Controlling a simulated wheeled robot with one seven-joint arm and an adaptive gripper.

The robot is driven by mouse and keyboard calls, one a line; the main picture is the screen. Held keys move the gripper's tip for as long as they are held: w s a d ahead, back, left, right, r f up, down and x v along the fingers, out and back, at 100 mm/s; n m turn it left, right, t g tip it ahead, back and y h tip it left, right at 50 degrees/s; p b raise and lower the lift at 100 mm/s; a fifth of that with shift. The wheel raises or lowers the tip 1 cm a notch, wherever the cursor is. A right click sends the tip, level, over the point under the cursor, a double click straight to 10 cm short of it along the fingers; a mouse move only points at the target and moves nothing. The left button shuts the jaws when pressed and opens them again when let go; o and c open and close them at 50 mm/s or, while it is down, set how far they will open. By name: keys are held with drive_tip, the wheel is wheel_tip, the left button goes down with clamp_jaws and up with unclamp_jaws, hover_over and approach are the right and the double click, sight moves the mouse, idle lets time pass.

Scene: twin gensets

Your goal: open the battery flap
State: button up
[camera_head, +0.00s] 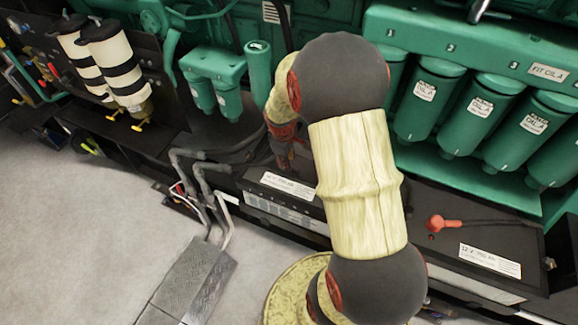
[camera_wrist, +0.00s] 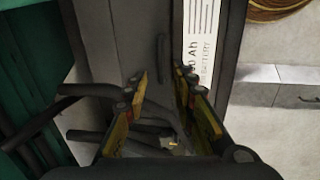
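Two dark battery boxes lie below the green engine in the head view: the left battery (camera_head: 245,178) and the right battery (camera_head: 440,255). Each has a white label on top. No flap can be clearly told apart. My gripper (camera_head: 285,150) is over the left battery's far end, partly hidden behind my arm. In the wrist view my gripper (camera_wrist: 160,78) is open, with two yellow-sided fingers apart and nothing visibly held. Beyond the fingertips is the dark battery top (camera_wrist: 112,35) with a thin raised bar (camera_wrist: 162,52) and the white label (camera_wrist: 200,45) on the right.
Dark cables (camera_wrist: 82,90) and grey pipes (camera_head: 210,185) run close to the left battery. Green oil filters (camera_head: 475,110) hang above the right battery, which has a red terminal cap (camera_head: 440,223). Grey floor (camera_head: 80,220) is open at the left.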

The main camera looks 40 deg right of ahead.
sight(295, 164)
drive_tip(key=f, duration=0.2)
drive_tip(key=f+b, duration=0.1)
drive_tip(key=shift+w+d+f, duration=0.15)
drive_tip(key=shift+d+f, duration=0.05)
drive_tip(key=shift+d, duration=0.1)
drive_tip(key=shift+c, duration=1.2)
drive_tip(key=c, duration=0.4)
clamp_jaws()
